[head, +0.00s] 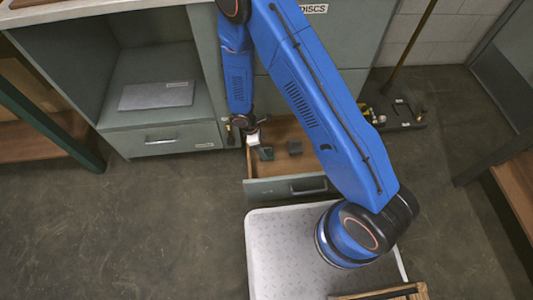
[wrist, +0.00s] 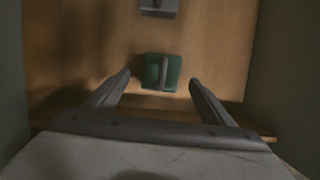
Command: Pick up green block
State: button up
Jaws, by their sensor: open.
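The green block (wrist: 151,72) lies on the wooden floor of the open drawer in the wrist view, a little beyond and between my fingertips. It has a raised grey strip or groove down its middle. In the head view the green block (head: 266,153) sits in the drawer, just beside my gripper. My gripper (wrist: 160,80) is open and empty, with one finger to each side of the block's near end. In the head view my gripper (head: 254,138) is over the left part of the drawer, partly hidden by the arm. I cannot tell its exact height above the block.
A dark grey block (head: 294,147) lies in the drawer to the right; a grey block (wrist: 158,7) shows at the wrist view's top. The drawer's front (head: 290,189) and side walls (wrist: 288,70) bound the space. A grey sheet (head: 156,95) lies in the left cabinet.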

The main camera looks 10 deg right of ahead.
aim_at(267, 151)
jog(key=shift+x, duration=2.1)
grip_shut()
jog(key=shift+r, duration=0.15)
